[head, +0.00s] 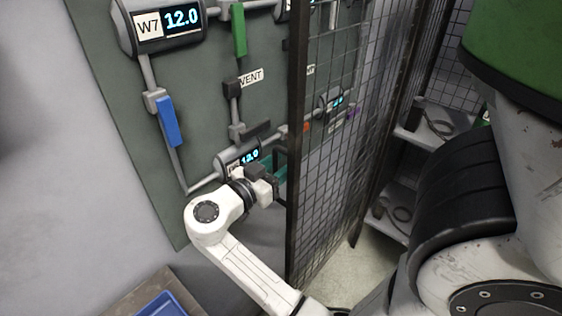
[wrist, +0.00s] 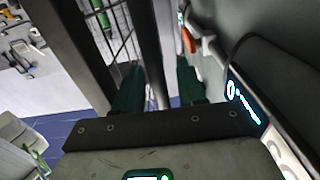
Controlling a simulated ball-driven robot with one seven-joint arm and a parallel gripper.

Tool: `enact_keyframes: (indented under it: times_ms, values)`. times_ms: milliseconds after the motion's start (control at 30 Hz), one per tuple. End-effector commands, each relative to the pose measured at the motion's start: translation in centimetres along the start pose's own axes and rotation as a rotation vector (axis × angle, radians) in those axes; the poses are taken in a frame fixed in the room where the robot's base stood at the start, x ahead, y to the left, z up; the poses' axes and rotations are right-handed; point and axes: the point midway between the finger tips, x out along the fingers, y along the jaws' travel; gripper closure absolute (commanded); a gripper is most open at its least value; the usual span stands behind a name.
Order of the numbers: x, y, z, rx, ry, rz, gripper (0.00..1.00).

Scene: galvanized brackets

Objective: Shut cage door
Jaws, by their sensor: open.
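The cage door (head: 330,150) is a dark-framed wire mesh panel standing upright in the head view. It stands out from the cage, with its near edge towards me and the panel receding to the right. A dark bar handle (head: 281,158) shows at its near edge. My gripper (head: 272,170) is beside this edge, at the handle, with teal fingers. In the wrist view my gripper (wrist: 158,88) is open, and a dark upright bar (wrist: 149,45), seemingly the handle, shows between its fingers. I cannot tell whether they touch it. The door frame (wrist: 75,45) is left of the fingers.
A grey-green panel with pipes, a blue lever (head: 169,121), a green lever (head: 239,30) and lit displays (head: 182,17) is close behind my gripper. Shelves (head: 425,137) with coiled items stand right of the door. A blue bin (head: 162,305) is at lower left.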

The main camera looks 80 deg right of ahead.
Motion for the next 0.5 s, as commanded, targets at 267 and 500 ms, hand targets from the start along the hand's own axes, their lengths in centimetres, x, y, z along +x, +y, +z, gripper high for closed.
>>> enact_keyframes:
  times_ms: [267, 500]
  values:
    - [0.36, 0.02, 0.06, 0.0, -0.001, 0.001, 0.6]
    - [0.33, 0.02, 0.05, 0.0, -0.001, 0.0, 0.77]
